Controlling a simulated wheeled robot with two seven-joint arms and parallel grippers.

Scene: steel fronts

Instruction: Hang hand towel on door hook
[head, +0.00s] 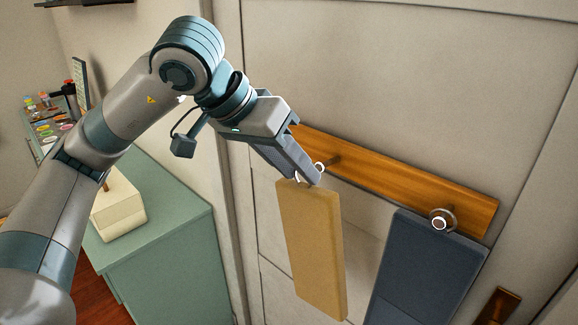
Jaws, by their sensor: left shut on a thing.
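My left gripper (308,181) is shut at the top of a tan hand towel (311,250). The towel hangs down from it like a flat slab, in front of the door (400,70). A wooden hook rail (400,184) is fixed across the door. Its left hook (327,163) is right beside my gripper's fingertips and the towel's top edge. A pale loop shows in part at the fingertips; I cannot tell whether it is around the hook. A dark blue towel (425,270) hangs at the right hook (441,219). My right gripper is not in view.
A green cabinet (165,240) stands left of the door, with a cream box (118,212) on top. Small colourful items (45,125) lie at the far left. A brown door handle (499,306) is at the lower right.

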